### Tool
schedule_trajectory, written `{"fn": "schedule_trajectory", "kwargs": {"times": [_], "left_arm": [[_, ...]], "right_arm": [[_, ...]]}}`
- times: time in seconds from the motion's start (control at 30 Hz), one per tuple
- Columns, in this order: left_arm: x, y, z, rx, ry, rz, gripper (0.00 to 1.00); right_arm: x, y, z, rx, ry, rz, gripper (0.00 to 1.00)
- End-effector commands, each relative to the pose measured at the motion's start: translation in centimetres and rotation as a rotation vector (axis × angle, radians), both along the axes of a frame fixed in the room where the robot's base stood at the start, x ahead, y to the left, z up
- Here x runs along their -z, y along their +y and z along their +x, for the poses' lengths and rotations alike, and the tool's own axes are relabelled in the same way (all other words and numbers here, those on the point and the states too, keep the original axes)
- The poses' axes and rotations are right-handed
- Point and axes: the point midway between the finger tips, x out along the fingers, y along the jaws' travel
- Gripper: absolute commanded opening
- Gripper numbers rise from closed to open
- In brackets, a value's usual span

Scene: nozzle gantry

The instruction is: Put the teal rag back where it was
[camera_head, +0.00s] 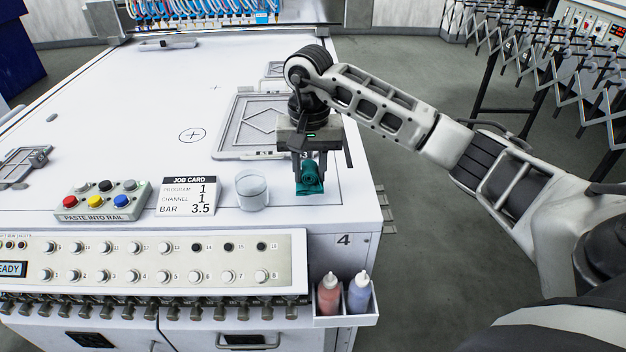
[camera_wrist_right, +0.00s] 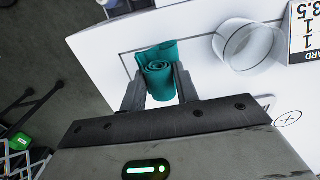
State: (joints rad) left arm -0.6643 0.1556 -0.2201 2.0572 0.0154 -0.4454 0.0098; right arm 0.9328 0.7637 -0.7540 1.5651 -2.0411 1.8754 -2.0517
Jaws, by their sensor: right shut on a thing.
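The teal rag (camera_head: 311,183) is rolled up and sits between the fingers of my right gripper (camera_head: 310,172), near the right front corner of the white table. In the right wrist view the rolled rag (camera_wrist_right: 159,72) is between the two dark fingers of the right gripper (camera_wrist_right: 158,88), which is shut on it. A flat part of the rag extends beyond the roll at its far side. The rag is at or just above the table top; I cannot tell whether it touches. My left gripper is not in view.
A clear cup (camera_head: 251,190) stands left of the rag, beside the job card (camera_head: 188,196) and a button box (camera_head: 103,201). A grey framed tray (camera_head: 250,128) lies behind. Two bottles sit in a holder (camera_head: 345,318) on the table's front. The table's middle (camera_head: 130,110) is mostly clear.

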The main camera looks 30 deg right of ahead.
Motion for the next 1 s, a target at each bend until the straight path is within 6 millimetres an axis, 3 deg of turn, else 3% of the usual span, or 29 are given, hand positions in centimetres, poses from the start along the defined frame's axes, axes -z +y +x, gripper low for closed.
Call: {"fn": "schedule_trajectory", "kwargs": {"times": [0.3, 0.67, 0.7, 0.77, 1.0], "left_arm": [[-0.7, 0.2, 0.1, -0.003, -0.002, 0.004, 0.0], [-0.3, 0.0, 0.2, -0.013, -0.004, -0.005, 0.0], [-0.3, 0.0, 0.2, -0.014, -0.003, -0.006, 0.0], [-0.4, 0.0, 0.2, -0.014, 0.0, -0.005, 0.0], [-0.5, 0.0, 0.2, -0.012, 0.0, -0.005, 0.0]], "right_arm": [[3.5, -0.5, -0.4, 0.001, 0.003, 0.001, 0.09], [4.1, -0.6, -0.3, 0.0, 0.001, -0.001, 0.09], [4.2, -0.6, -0.3, 0.0, 0.001, -0.001, 0.33], [4.0, -0.6, -0.3, 0.0, 0.001, -0.001, 0.5], [4.0, -0.5, -0.3, 0.0, 0.001, -0.001, 0.52]]}}
